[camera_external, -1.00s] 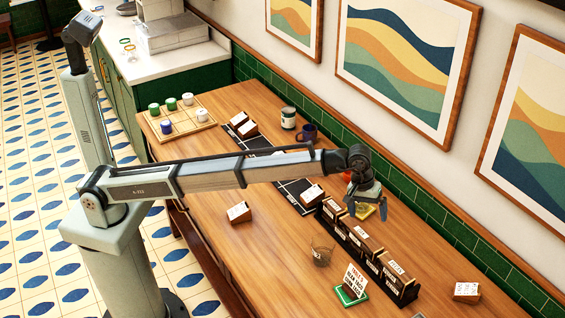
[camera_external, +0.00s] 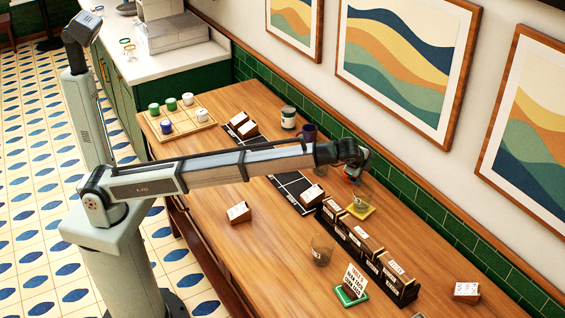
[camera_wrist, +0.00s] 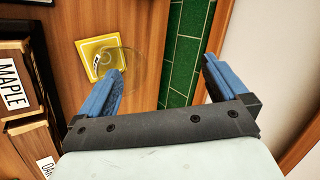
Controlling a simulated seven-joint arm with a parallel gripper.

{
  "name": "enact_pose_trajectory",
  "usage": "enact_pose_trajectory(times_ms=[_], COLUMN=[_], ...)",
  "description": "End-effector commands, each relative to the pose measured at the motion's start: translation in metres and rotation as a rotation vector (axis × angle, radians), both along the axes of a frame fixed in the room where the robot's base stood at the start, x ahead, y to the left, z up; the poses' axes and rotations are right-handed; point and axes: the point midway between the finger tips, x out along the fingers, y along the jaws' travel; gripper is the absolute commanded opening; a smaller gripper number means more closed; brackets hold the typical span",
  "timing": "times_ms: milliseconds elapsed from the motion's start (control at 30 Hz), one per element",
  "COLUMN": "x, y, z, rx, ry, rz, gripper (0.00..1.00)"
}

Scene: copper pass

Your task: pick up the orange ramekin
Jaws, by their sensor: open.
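My gripper (camera_external: 356,174) is at the far side of the table, by the green-tiled wall. In the wrist view my gripper (camera_wrist: 162,68) is open, with nothing between its two blue fingers. No orange ramekin shows clearly in either view. A small reddish-orange patch (camera_external: 349,180) shows just under my gripper in the external view, mostly covered by it; I cannot tell whether it is the ramekin. A yellow coaster (camera_wrist: 86,60) with a clear glass (camera_wrist: 128,72) lies left of the fingers in the wrist view, and the coaster (camera_external: 369,211) also shows in the external view.
A dark rack (camera_external: 401,294) holds several brown labelled boxes near the coaster. A dark blue mug (camera_external: 308,132) and a white-and-green canister (camera_external: 288,119) stand by the wall. Another clear glass (camera_external: 321,254) stands before the rack.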

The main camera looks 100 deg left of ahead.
Motion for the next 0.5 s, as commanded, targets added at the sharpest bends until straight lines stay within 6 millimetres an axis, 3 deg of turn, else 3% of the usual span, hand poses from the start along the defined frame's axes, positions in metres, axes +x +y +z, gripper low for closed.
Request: enact_pose_trajectory(times_ms=[500], x=[-0.034], y=[0.085], z=[0.024], rx=[0.502], ry=[0.658], rz=[-0.566], gripper=[1.00])
